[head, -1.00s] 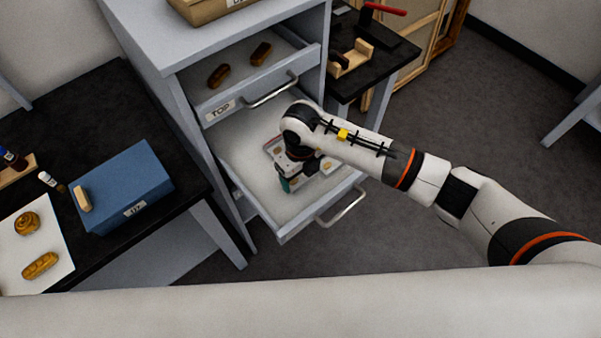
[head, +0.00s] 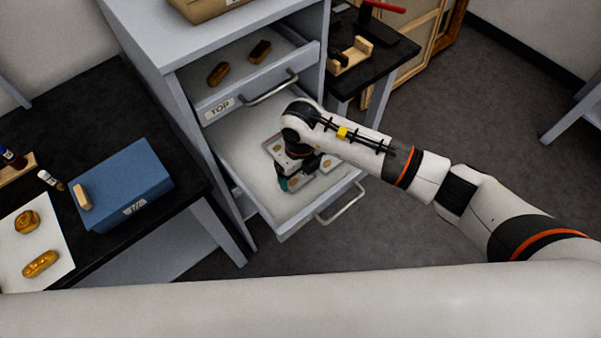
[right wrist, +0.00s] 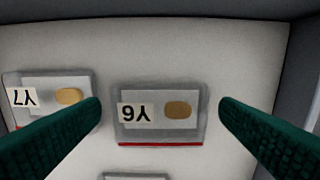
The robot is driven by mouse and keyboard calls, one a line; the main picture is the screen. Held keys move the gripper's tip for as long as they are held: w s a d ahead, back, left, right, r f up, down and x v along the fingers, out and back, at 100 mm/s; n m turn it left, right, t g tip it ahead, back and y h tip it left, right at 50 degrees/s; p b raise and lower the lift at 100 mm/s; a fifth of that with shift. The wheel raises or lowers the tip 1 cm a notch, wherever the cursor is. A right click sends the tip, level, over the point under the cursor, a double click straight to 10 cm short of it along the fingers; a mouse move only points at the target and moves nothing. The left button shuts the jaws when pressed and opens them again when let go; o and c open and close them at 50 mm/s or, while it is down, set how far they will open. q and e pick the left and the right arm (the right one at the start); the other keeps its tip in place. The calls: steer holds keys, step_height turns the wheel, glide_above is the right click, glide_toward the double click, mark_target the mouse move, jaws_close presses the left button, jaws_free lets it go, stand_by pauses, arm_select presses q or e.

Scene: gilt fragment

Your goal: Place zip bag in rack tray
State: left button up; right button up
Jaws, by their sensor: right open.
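Several flat clear zip bags lie in the open lower drawer (head: 240,150). In the right wrist view one bag (right wrist: 158,132) has an upside-down label that reads like Y6, a tan oval piece and a red edge strip. A second bag (right wrist: 52,88), with a label like Y7, lies to its left, partly behind a finger. A third shows only its edge at the bottom. My right gripper (right wrist: 160,108) is open and empty, its green fingers on either side of the Y6 bag, apart from it. In the head view my right gripper (head: 297,182) is down inside the drawer. I cannot tell which thing is the rack tray.
The open top drawer (head: 222,103) above holds two brown pieces. A blue box (head: 130,190) stands on the black table at left, near a white sheet (head: 45,270) with two golden-brown pieces. A black side table (head: 385,55) stands behind the drawers at right. The floor at right is clear.

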mark_target(301, 178)
step_height(301, 178, up, 11)
steer(key=b, duration=0.2)
steer(key=shift+f, duration=0.15)
stand_by(0.3)
